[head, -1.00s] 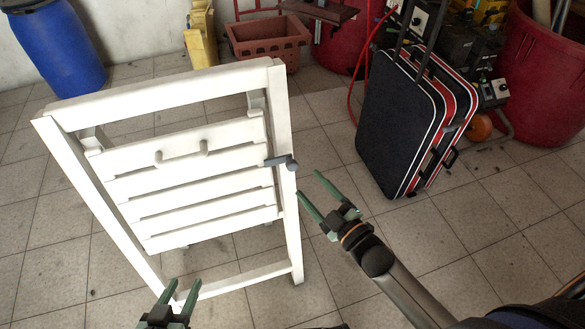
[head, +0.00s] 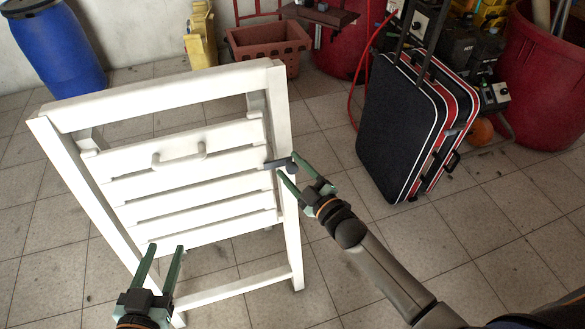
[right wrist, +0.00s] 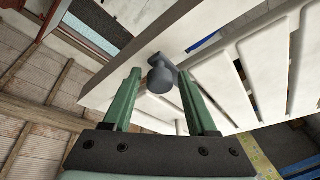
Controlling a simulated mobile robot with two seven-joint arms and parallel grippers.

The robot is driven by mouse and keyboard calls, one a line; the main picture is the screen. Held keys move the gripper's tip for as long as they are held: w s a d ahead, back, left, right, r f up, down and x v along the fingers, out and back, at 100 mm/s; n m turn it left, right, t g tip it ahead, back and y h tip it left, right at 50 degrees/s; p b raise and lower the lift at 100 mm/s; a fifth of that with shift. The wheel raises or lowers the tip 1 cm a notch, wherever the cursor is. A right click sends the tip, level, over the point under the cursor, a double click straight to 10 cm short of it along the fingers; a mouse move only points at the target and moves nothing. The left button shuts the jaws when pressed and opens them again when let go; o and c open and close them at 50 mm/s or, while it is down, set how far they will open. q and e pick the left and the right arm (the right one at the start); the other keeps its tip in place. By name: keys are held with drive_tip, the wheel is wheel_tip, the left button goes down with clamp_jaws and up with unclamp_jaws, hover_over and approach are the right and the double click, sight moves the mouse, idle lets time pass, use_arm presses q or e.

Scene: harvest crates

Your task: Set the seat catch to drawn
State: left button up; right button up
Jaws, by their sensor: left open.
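The white slatted folding chair (head: 185,205) stands on the floor, its seat panel facing me with a white bar handle (head: 180,157). The seat catch (head: 278,164) is a dark grey bolt with a round knob on the right side rail; it also shows in the right wrist view (right wrist: 162,80). My right gripper (head: 287,165) is open, its green fingers on either side of the knob. The knob sits close to one finger; I cannot tell if they touch. My left gripper (head: 165,247) is open and empty at the chair's lower left.
A dark suitcase with red trim (head: 405,130) stands to the right of the chair. A blue barrel (head: 55,50), a yellow object (head: 199,35) and a brown crate (head: 268,48) are behind. The tiled floor between chair and suitcase is clear.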

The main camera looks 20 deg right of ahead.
clamp_jaws()
drive_tip(key=shift+d+f, duration=0.1)
idle(1.1)
